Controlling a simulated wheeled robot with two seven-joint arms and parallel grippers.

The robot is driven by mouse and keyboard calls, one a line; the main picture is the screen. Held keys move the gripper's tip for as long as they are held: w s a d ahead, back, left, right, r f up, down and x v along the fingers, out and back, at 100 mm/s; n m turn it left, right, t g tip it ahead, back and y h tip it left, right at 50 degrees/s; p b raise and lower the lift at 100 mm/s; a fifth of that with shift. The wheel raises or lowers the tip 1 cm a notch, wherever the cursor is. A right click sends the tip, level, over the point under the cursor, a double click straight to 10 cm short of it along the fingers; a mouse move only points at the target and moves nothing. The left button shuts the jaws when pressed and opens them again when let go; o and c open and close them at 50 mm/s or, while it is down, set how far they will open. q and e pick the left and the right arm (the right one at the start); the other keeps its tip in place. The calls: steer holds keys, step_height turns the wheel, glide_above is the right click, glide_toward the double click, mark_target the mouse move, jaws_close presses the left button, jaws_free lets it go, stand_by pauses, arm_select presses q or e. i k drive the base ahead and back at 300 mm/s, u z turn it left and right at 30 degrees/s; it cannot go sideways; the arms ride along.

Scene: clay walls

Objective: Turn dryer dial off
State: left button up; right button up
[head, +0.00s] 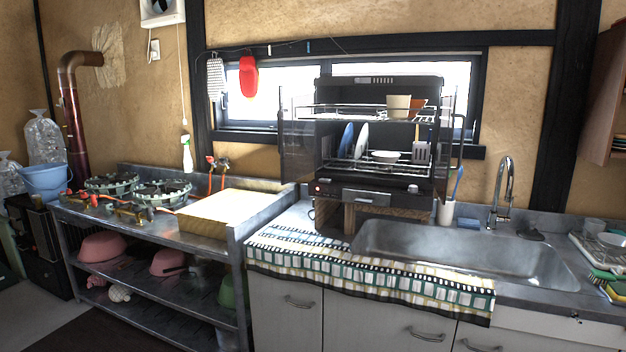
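The dish dryer (365,197) stands on the counter behind the sink's left side. It is black and open at the front, with dishes on its wire racks. Its front panel has a silver plate in the middle. A small red spot (318,189) shows at the panel's left end. The dial's setting is too small to read. Neither of my grippers is in view.
A steel sink (470,250) with a tall faucet (503,190) lies right of and in front of the dryer. A checked cloth (370,270) hangs over the counter edge. A cup with a blue brush (446,212) stands beside the dryer. A burner table (150,220) is at left.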

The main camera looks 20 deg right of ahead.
mark_target(412, 189)
steer(key=u, duration=0.25)
steer(key=i, duration=1.55)
steer(key=z, duration=0.3)
